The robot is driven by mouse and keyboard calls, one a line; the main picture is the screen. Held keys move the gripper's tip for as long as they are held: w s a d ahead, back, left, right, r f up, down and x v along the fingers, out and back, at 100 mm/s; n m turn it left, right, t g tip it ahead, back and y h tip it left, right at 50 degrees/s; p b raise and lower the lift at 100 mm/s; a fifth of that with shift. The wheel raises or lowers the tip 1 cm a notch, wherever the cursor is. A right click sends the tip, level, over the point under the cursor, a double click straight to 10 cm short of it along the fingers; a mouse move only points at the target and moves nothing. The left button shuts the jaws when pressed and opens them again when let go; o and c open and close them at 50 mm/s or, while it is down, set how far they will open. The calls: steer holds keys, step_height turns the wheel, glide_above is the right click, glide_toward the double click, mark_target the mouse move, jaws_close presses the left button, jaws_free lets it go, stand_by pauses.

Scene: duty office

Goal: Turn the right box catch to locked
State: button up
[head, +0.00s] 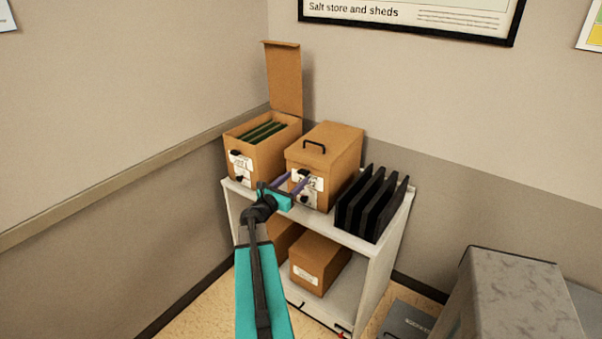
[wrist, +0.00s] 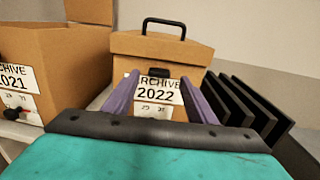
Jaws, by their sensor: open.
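The right box (head: 325,151) is a brown archive box with its lid down and a black handle on top. In the wrist view the box (wrist: 190,50) has a label (wrist: 155,94) reading 2022, with a black catch (wrist: 159,72) above it. In the head view a black part (head: 303,175) shows at the label's top and a dark knob (head: 304,199) below. Whether the catch is locked cannot be told. My gripper (head: 297,181) is open and empty in front of the box. Its purple fingers (wrist: 160,78) flank the label and catch; contact is unclear.
The left box (head: 272,155), labelled 2021, stands with its lid up and green folders inside. A black file rack (head: 372,203) is close on the right. The white shelf (head: 375,246) holds more boxes below. A grey cabinet (head: 510,300) stands front right.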

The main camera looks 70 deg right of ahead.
mark_target(302, 173)
steer(key=shift+s+d+p, duration=0.25)
steer(key=shift+d+p, duration=0.1)
steer(key=shift+d, duration=0.9)
steer(key=shift+s+d+p, duration=0.25)
steer(key=shift+d+p, duration=0.1)
steer(key=shift+d, duration=0.85)
steer(key=c, duration=1)
steer(key=shift+d, duration=0.1)
steer(key=shift+c, duration=0.4)
